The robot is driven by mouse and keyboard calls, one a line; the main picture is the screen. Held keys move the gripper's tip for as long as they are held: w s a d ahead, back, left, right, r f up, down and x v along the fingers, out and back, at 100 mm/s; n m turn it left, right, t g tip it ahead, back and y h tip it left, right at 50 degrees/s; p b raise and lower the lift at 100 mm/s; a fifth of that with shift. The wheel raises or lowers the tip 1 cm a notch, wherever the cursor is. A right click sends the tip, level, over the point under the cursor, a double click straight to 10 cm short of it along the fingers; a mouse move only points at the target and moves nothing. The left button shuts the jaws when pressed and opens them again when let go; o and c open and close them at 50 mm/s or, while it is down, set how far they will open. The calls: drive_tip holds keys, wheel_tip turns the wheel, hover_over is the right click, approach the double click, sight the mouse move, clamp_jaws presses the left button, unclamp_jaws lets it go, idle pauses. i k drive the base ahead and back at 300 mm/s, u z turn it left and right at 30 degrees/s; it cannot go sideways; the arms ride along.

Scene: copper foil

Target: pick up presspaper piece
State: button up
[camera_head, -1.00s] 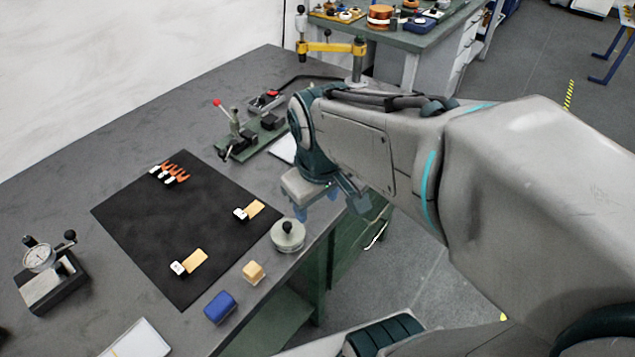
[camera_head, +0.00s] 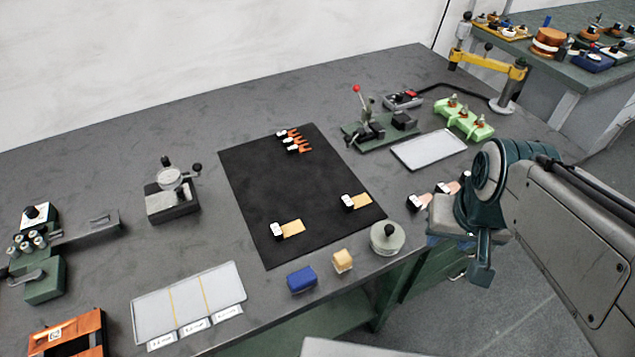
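Two flat tan pieces, which look like presspaper, lie on the black mat (camera_head: 257,180), each with a white-and-dark part at its left end. One tan piece (camera_head: 292,228) is near the mat's front edge. The other tan piece (camera_head: 360,201) is near its right edge. Copper-coloured pieces (camera_head: 418,201) with white-and-dark ends lie on the bench at right, partly hidden by my arm. My gripper (camera_head: 440,240) is at the bench's right front edge, away from the tan pieces on the mat. Its fingers are mostly hidden, so its opening cannot be judged.
A round grey weight (camera_head: 387,239), a wooden block (camera_head: 342,261) and a blue block (camera_head: 301,279) stand along the front edge. Orange forked pieces (camera_head: 297,143) lie at the mat's back. A lever press (camera_head: 372,125) and a white tray (camera_head: 430,149) are behind. The mat's middle is clear.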

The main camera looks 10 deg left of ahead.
sight(279, 233)
drive_tip(key=z, duration=0.95)
drive_tip(key=k, duration=1.05)
drive_tip(key=u, duration=1.05)
drive_tip(key=i, duration=0.5)
